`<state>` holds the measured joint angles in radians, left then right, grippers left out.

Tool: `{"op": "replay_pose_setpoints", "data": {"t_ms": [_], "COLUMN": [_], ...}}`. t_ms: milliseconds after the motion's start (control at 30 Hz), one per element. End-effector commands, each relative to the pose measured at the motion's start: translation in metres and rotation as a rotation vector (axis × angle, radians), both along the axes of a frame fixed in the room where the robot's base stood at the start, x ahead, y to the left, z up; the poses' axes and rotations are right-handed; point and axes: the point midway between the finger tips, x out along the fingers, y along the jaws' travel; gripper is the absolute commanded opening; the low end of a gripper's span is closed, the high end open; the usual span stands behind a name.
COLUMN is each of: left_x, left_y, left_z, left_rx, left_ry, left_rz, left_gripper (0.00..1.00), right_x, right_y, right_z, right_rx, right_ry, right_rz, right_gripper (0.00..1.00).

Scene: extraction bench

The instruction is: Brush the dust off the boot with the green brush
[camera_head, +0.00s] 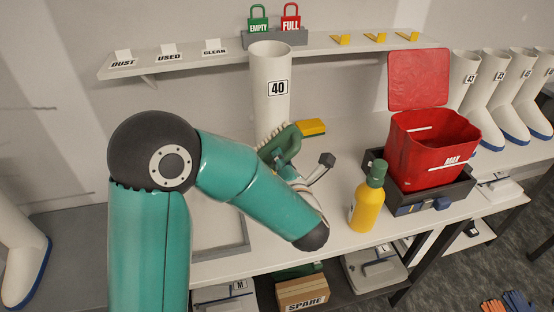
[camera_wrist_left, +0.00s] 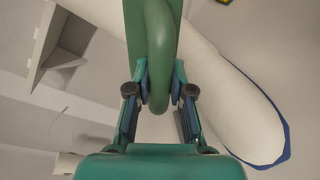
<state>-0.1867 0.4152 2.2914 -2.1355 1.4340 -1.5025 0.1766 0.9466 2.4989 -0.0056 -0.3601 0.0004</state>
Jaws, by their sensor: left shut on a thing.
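The white boot (camera_head: 271,85) marked 40 stands upright on the bench, its lower part hidden by my arm and the brush. In the left wrist view the boot (camera_wrist_left: 245,115) shows its pale body and blue sole edge. The green brush (camera_head: 285,146), with pale bristles, is in front of the boot's lower shaft; I cannot tell whether they touch. My left gripper, mostly hidden by my arm in the head view, is shut on the green handle (camera_wrist_left: 154,45) between its fingers (camera_wrist_left: 160,92). No dust can be made out. My right gripper is not in view.
A yellow-and-green block (camera_head: 311,127) lies right of the brush. A yellow bottle (camera_head: 367,205) stands at the bench's front edge, left of an open red bin (camera_head: 432,150) in a dark tray. A shelf (camera_head: 200,62) runs behind. A shallow tray (camera_head: 220,250) lies under my arm.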

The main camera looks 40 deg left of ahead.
Motion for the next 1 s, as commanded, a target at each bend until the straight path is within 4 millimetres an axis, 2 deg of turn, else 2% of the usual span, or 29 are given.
{"op": "replay_pose_setpoints", "data": {"t_ms": [300, 533, 733, 1000], "left_x": [0.021, 0.027, 0.021, 0.002], "left_y": [-0.017, -0.018, -0.012, 0.004], "left_z": [0.001, 0.0, 0.0, 0.0], "left_rx": [0.001, 0.0, 0.0, 0.001], "left_ry": [-0.001, -0.001, -0.001, -0.001], "left_rz": [0.0, 0.002, 0.004, 0.005], "left_gripper": [0.0, 0.0, 0.0, 0.0], "right_x": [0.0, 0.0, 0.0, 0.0], "right_y": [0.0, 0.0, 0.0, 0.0], "right_z": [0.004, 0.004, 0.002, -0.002], "right_rx": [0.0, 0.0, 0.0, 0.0], "right_ry": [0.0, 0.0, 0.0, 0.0], "right_rz": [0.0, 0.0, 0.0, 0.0], "right_gripper": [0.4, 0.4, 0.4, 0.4]}}
